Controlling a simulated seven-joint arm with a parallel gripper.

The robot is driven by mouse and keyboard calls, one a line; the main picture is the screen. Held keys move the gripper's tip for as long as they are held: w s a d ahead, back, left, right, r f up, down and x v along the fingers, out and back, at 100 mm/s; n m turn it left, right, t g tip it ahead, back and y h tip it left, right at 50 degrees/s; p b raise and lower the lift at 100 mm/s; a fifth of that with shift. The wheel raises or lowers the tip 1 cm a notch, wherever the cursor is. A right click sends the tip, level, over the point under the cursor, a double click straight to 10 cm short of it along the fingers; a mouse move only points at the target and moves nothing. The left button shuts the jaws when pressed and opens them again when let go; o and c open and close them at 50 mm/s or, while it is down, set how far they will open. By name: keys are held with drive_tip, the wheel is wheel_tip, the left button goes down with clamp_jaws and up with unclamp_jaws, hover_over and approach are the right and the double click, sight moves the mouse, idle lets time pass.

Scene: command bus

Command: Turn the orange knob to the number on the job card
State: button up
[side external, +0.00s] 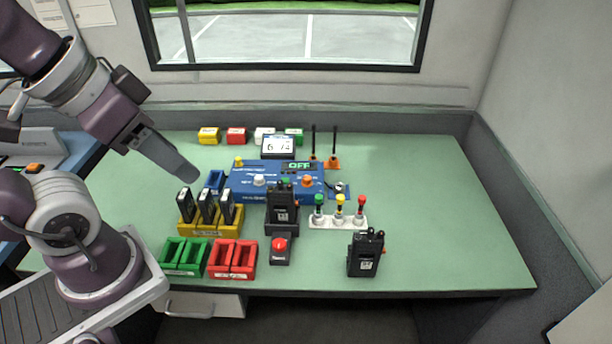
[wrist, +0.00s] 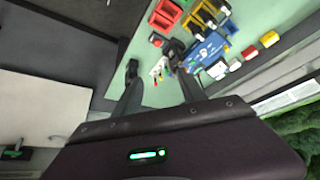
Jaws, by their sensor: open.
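The orange knob (side external: 308,181) sits at the right end of a blue control box (side external: 244,178) in the middle of the table. A green display (side external: 299,166) above the knob reads OFF. A white card in a dark frame (side external: 278,145) stands behind the box. It seems to carry the digits 6 and 74, but the print is too small to be sure. My gripper (side external: 188,174) is in the air left of the blue box, apart from the knob. In the wrist view my gripper (wrist: 155,60) is open with nothing between its fingers; the blue box (wrist: 207,50) lies beyond them.
A white knob (side external: 259,180) is on the same box. A yellow rack (side external: 207,224) with black radios, a black radio in a stand (side external: 282,205), and a white tray (side external: 338,222) with colored-top pegs stand around it. Another radio (side external: 365,255) is in front. The table's right side is clear.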

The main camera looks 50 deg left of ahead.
drive_tip(key=shift+c, duration=0.2)
idle(0.6)
drive_tip(key=shift+w+r, duration=0.1)
drive_tip(key=shift+w, duration=0.1)
drive_tip(key=shift+c, duration=0.6)
drive_tip(key=n+g, duration=0.5)
drive_tip(key=n, duration=1.2)
hover_over(307, 178)
wheel_tip(307, 178, down, 18)
drive_tip(key=shift+n+g, duration=0.3)
drive_tip(key=shift+n, duration=0.2)
wheel_tip(307, 178, down, 10)
drive_tip(key=shift+r, duration=0.1)
clamp_jaws()
